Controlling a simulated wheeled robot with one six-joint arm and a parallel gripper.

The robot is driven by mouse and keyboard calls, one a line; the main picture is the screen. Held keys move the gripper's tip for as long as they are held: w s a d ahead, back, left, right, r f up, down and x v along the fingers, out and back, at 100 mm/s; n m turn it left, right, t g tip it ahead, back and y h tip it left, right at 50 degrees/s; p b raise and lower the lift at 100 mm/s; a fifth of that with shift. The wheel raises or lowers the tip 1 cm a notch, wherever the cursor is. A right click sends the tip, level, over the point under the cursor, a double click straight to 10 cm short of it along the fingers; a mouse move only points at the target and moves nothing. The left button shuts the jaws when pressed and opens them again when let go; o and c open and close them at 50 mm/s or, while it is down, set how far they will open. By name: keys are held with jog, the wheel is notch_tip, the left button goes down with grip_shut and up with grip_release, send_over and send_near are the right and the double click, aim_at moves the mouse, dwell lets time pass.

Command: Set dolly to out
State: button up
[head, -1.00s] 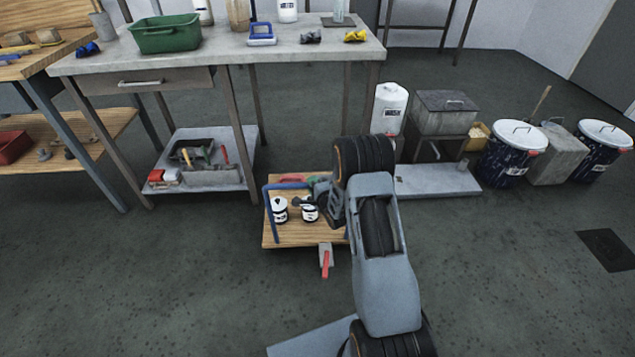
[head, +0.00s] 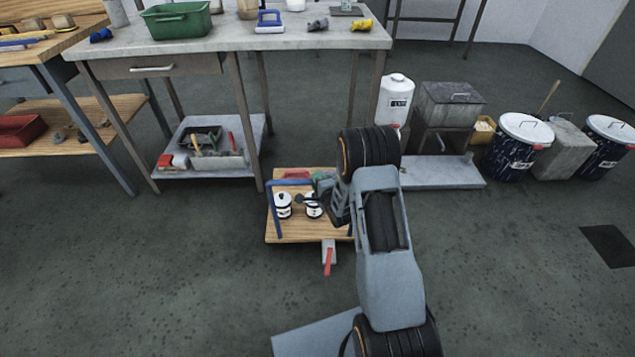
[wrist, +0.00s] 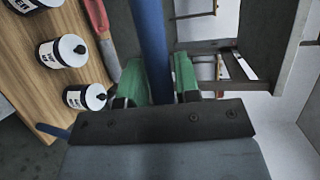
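The dolly (head: 291,232) is a low wooden platform on the floor in front of the grey bench. It has a blue tube handle (head: 276,215) and a red pedal (head: 327,262) at its front edge.
The grey bench (head: 235,43) with a lower shelf stands behind the dolly. A flat grey platform (head: 445,178) lies to the right, near a white jug (head: 393,104) and lidded bins (head: 517,150).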

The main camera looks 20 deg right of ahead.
jog(key=o, duration=0.3)
jog(key=s+d+r+p, duration=0.1)
jog(key=s+r+p, duration=0.1)
jog(key=s, duration=1.1)
jog(key=shift+s+d+r+p, duration=0.25)
jog(key=shift+s+p, duration=0.05)
jog(key=shift+p, duration=0.05)
jog(key=shift+r, duration=0.1)
notch_tip(320, 180, up, 26)
jog(key=a+n+g+h+p, duration=0.15)
jog(key=n+g+p, duration=0.6)
jog(key=p, duration=0.75)
jog(key=s+a+r+n+g+p, duration=0.2)
jog(key=s+r+n+p, duration=0.3)
jog(key=s+r, duration=0.3)
jog(key=s+a+r+n+g+p, duration=0.3)
jog(key=s+r+n+p, duration=0.2)
jog(key=r, duration=0.8)
jog(key=s+p, duration=0.1)
jog(key=s, duration=0.2)
jog(key=shift+s+a+r, duration=0.25)
jog(key=shift+s+r, duration=0.05)
jog(key=shift+r, duration=0.1)
